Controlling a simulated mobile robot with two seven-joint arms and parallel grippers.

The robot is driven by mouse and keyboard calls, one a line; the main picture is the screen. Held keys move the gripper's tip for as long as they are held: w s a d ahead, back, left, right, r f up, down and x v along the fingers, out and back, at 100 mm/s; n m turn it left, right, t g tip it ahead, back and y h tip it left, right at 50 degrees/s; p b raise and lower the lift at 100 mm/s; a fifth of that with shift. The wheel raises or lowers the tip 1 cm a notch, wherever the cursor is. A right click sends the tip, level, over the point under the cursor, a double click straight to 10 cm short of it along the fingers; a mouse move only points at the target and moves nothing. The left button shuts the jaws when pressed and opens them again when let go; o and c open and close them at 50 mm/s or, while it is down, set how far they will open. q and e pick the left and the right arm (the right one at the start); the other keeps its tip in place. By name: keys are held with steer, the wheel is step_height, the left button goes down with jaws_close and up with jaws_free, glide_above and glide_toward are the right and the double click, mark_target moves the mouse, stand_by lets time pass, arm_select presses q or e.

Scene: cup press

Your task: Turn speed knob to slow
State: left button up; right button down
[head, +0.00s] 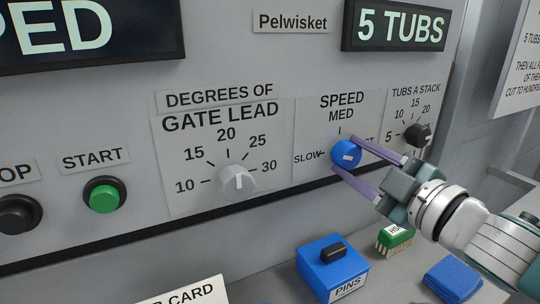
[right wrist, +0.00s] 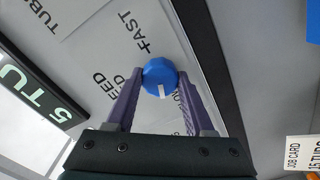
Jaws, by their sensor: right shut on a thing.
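The blue speed knob (head: 346,153) sits on the SPEED plate (head: 325,115), with SLOW to its left, MED above and FAST partly covered at its right. My right gripper (head: 344,153) is shut on the knob, one purple finger above and one below. In the right wrist view the knob (right wrist: 158,74) is between the fingertips (right wrist: 160,78). Its white mark there faces down the picture, roughly toward the side with the partly hidden SLOW lettering. Its exact setting is hard to tell. My left gripper is out of view.
A grey gate lead knob (head: 237,182) is to the left and a black tubs knob (head: 418,135) close to the right, near my upper finger.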

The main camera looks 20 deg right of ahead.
steer(key=shift+n+b, duration=0.3)
steer(key=shift+n, duration=1.7)
steer(key=shift+c, duration=1.4)
jaws_free()
steer(key=s, duration=1)
steer(key=shift+d, duration=0.4)
steer(key=shift+w+r, duration=0.1)
